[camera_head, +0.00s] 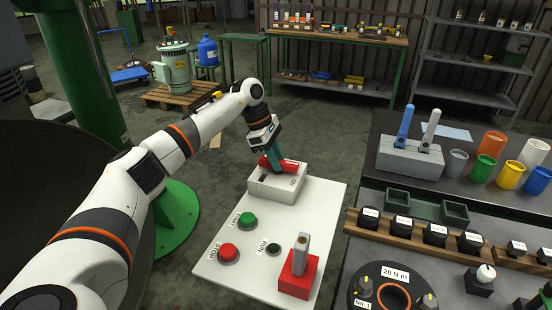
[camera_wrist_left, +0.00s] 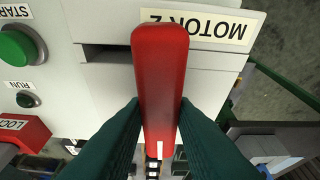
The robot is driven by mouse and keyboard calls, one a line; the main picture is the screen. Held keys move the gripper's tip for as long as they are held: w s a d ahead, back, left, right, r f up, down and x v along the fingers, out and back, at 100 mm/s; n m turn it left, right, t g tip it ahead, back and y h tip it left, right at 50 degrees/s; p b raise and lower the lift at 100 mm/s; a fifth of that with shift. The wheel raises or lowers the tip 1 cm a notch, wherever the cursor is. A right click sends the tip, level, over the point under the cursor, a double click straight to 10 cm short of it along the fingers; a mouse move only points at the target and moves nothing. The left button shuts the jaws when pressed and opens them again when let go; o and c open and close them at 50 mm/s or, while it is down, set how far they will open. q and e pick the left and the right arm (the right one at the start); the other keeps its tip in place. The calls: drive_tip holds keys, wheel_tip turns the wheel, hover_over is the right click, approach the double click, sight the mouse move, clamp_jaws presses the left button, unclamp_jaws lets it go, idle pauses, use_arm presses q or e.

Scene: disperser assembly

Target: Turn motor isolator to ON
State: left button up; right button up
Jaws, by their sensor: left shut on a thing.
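The motor isolator is a light grey box (camera_head: 289,190) on the far end of the white panel, with a red handle (camera_head: 284,166) on top. In the left wrist view the red handle (camera_wrist_left: 160,75) stands in the middle, below the label "MOTOR 2" (camera_wrist_left: 205,27). My left gripper (camera_head: 271,164) is shut on the red handle, with its teal fingers (camera_wrist_left: 150,135) on both sides of it. The gripper hides part of the handle and the box in the head view. The handle's ON or OFF marks cannot be read. My right gripper is not in view.
The white panel (camera_head: 210,268) also carries a green START button (camera_head: 247,219), a red STOP button (camera_head: 229,252), a small RUN lamp (camera_head: 273,249) and a red lock block (camera_head: 297,275) with a grey upright piece. A bench with cups stands at the right.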

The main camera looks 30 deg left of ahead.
use_arm(q)
drive_tip(key=shift+r+m, duration=0.1)
drive_tip(key=shift+m, duration=0.3)
drive_tip(key=o, duration=1)
drive_tip(key=v, duration=0.4)
drive_tip(key=b+v, duration=0.1)
drive_tip(key=v, duration=0.7)
drive_tip(key=shift+w, duration=0.25)
